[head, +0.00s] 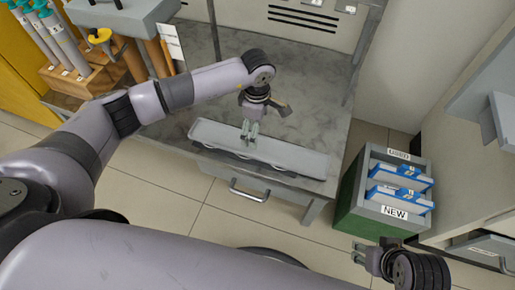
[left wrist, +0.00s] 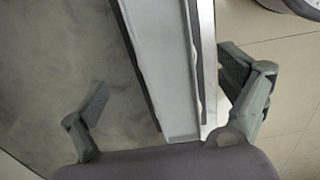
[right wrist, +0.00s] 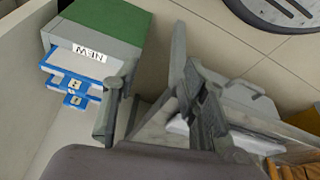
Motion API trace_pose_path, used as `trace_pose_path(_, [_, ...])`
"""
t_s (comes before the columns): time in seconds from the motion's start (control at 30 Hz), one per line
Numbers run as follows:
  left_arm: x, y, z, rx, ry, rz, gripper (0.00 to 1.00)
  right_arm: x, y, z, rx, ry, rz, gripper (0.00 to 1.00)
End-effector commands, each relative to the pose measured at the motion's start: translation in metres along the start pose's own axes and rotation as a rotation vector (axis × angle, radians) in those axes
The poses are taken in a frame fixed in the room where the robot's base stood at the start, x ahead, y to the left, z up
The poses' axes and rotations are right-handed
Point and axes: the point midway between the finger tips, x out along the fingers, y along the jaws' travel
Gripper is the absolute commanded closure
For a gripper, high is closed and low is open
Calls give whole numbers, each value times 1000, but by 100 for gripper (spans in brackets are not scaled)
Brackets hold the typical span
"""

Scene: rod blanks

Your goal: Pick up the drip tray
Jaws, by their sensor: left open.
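The drip tray (head: 290,153) is a long, shallow, pale grey trough lying along the front edge of the metal bench. In the left wrist view the drip tray (left wrist: 158,60) runs lengthwise between the two fingers. My left gripper (head: 250,131) is open over the tray, left of its middle. In the left wrist view the left gripper (left wrist: 165,95) has one finger on each side of the tray, with visible gaps. My right gripper (head: 358,252) is low at the right, away from the tray. In its wrist view the right gripper (right wrist: 152,85) is open and empty.
The grey bench (head: 320,115) has free room behind the tray. A drawer handle (head: 248,191) sticks out below. A green and grey box (head: 346,210) with blue packs and a NEW label stands on the floor at right. Wooden racks (head: 80,82) with tubes stand at upper left.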

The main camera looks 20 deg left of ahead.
Motion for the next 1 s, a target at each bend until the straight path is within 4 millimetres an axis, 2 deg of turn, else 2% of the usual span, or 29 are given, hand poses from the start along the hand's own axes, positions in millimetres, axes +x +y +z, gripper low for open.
trace_pose_path(0.03, [12, -1, 1, 0, -1, -3, 6, 4, 0, 1, 0, 0, 0, 60])
trace_pose_path(0.1, [21, 0, 0, 0, -1, -2, 6, 6, 0, 2, 0, 0, 0, 60])
trace_pose_path(0.37, [38, -1, 1, 0, -2, -2, 6, 9, 0, 0, 0, 11, 0, 60])
trace_pose_path(0.7, [78, -5, 2, -2, -3, -1, 6, 12, -7, -58, -9, 268, -13, 60])
trace_pose_path(0.8, [83, -5, 2, -1, -3, 0, 6, 11, -8, -66, -10, 303, -15, 60])
trace_pose_path(1.0, [84, -5, 2, 0, -3, 1, 6, 10, -9, -68, -10, 314, -16, 60])
